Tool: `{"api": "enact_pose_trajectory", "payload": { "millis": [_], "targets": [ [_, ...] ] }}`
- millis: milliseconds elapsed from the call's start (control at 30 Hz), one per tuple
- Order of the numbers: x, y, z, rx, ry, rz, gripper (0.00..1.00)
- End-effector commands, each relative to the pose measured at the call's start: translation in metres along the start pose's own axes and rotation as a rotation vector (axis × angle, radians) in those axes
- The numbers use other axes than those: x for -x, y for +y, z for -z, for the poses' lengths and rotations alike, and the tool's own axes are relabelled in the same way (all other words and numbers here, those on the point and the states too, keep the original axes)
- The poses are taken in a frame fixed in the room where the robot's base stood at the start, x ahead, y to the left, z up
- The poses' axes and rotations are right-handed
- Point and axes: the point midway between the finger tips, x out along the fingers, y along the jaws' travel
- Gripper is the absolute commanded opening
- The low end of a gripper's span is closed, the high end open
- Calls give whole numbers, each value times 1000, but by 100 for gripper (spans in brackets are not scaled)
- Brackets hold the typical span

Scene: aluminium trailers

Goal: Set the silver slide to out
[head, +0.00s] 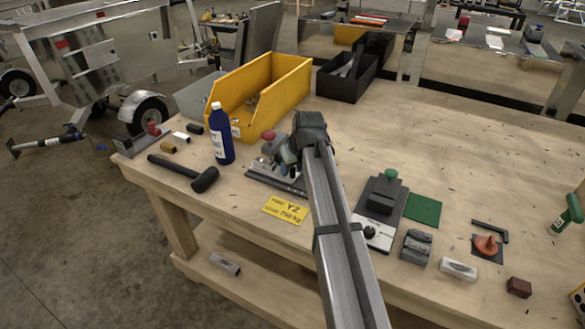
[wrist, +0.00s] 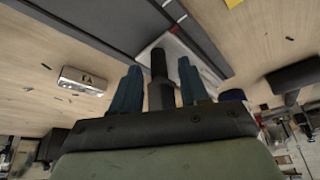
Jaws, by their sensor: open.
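A low silver-grey slide fixture (head: 262,179) with a dark base lies on the wooden bench in the head view, left of my arm and partly hidden by it. A red knob (head: 268,135) shows at its back. My gripper (head: 286,155) is over the fixture's right part. In the wrist view its two blue fingers (wrist: 159,85) are apart, with a dark upright post (wrist: 159,66) between them in the picture. A pale plate (wrist: 187,52) shows behind the post. I cannot tell whether the fingers touch the post. The slide's exact position is hidden.
A blue bottle (head: 221,140) and a yellow bin (head: 285,75) stand close behind and left of the fixture. A black hammer (head: 181,170) lies at the left. A yellow label (head: 286,209) lies in front. A dark device with a green knob (head: 390,174) stands right of my arm.

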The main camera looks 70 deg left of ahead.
Motion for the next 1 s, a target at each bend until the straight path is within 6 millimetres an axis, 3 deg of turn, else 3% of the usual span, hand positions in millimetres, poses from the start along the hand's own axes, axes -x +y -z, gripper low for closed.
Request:
{"api": "enact_pose_trajectory", "payload": {
  "millis": [433,867,1000],
  "targets": [
    [-7,0,0,0,0,0,43],
    [-7,0,0,0,0,0,2],
    [-7,0,0,0,0,0,0]
  ]
}}
